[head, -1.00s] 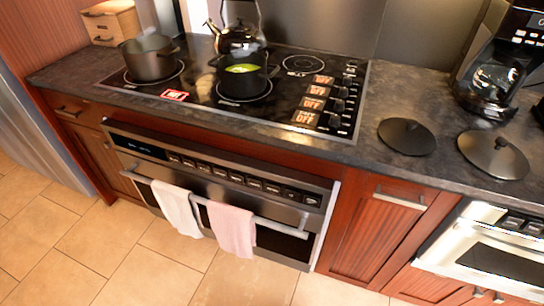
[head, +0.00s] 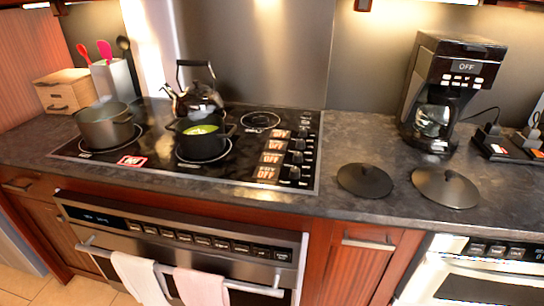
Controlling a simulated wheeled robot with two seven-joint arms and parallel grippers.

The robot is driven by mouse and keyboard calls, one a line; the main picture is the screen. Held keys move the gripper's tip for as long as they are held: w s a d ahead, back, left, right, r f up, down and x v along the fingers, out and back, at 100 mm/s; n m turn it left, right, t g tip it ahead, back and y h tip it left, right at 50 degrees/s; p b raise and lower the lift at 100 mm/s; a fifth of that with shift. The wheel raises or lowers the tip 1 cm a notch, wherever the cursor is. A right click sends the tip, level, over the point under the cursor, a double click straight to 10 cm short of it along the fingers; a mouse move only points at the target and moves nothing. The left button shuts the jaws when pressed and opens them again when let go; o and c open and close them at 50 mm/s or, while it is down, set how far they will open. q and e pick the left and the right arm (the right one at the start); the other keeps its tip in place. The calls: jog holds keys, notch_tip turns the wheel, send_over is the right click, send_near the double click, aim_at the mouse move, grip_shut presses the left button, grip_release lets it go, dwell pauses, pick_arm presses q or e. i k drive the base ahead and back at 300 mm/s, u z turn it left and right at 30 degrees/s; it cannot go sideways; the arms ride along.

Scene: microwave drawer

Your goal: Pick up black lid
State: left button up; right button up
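A black lid (head: 365,180) lies flat on the dark countertop, just right of the stove. A second lid (head: 445,187), dark grey and shinier with a small knob, lies to its right. A black pot (head: 200,140) with green contents stands uncovered on a front burner. A grey pot (head: 106,126) stands uncovered on the left burner. Neither of my grippers shows in the head view, so I cannot see their state.
A coffee maker (head: 450,92) stands behind the lids, with small dark items (head: 508,146) on its right. A kettle (head: 195,96) stands at the back of the cooktop (head: 255,188). Bare countertop (head: 355,130) surrounds the lids. Towels hang on the oven handle (head: 240,288).

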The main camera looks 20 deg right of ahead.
aim_at(365, 180)
jog(key=z, duration=1.35)
